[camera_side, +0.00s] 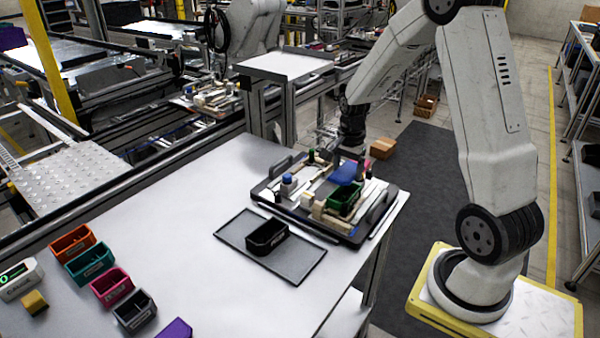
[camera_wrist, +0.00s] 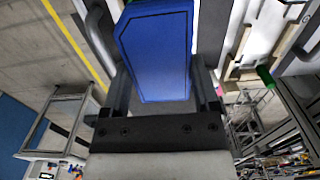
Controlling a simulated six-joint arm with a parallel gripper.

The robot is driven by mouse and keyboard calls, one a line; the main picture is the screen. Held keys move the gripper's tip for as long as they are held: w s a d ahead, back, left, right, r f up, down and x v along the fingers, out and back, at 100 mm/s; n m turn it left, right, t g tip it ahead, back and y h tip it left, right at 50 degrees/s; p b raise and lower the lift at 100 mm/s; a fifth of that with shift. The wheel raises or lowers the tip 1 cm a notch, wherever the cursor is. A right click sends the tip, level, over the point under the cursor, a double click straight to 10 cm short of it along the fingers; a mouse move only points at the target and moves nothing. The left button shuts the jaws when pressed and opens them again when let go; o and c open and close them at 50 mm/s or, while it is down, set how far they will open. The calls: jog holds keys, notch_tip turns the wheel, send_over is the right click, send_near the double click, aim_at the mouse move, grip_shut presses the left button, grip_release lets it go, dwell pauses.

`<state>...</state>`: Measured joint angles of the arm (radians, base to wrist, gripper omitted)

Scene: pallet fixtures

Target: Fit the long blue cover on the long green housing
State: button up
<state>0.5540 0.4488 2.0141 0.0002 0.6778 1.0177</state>
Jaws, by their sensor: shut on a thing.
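The long blue cover (camera_side: 346,172) is held in my gripper (camera_side: 352,152) above the pallet fixture. In the wrist view the blue cover (camera_wrist: 158,52) fills the space between the two fingers of my gripper (camera_wrist: 155,92), which is shut on it. The long green housing (camera_side: 345,198) sits on the pallet (camera_side: 290,207), just below the cover in the side view. The cover appears apart from the housing, but the exact gap is hard to tell. The housing's inside is hard to make out.
The pallet carries cream blocks, a white-and-blue part (camera_side: 288,184) and raised dark handles (camera_side: 382,205). A black housing (camera_side: 267,237) stands on a dark mat (camera_side: 305,268) in front. Orange (camera_side: 72,242), teal (camera_side: 89,262) and pink (camera_side: 111,287) housings stand at the left. The table between is clear.

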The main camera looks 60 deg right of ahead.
aim_at(348, 170)
jog(key=shift+f, duration=1.75)
jog(key=shift+f, duration=0.7)
dwell(0.7)
jog(key=o, duration=1.1)
jog(key=shift+r, duration=0.15)
jog(key=shift+r, duration=3.75)
